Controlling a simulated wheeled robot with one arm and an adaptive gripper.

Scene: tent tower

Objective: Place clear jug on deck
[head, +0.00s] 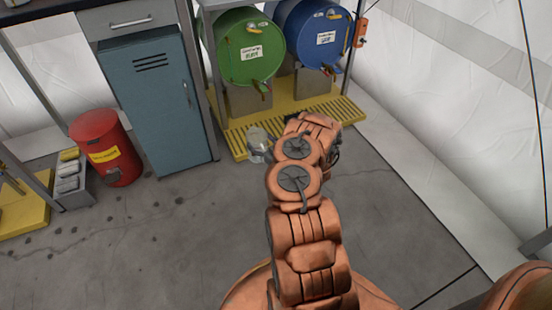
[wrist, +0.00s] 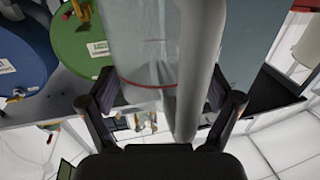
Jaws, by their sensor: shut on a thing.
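The clear jug (head: 258,146) shows in the head view just left of the end of my arm, in front of the near edge of the yellow slatted deck (head: 239,142). In the wrist view the jug (wrist: 150,45), see-through with a red line around it, fills the space between the two dark fingers. My gripper (wrist: 162,92) is shut on it. In the head view my arm hides the gripper, and I cannot tell how high the jug is above the floor or deck.
A green drum (head: 250,50) and a blue drum (head: 318,38) with taps lie on a rack above the deck. A blue-grey locker (head: 160,105) and a red bin (head: 105,145) stand to the left. The deck's front right part (head: 345,108) looks bare. White tent wall is at right.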

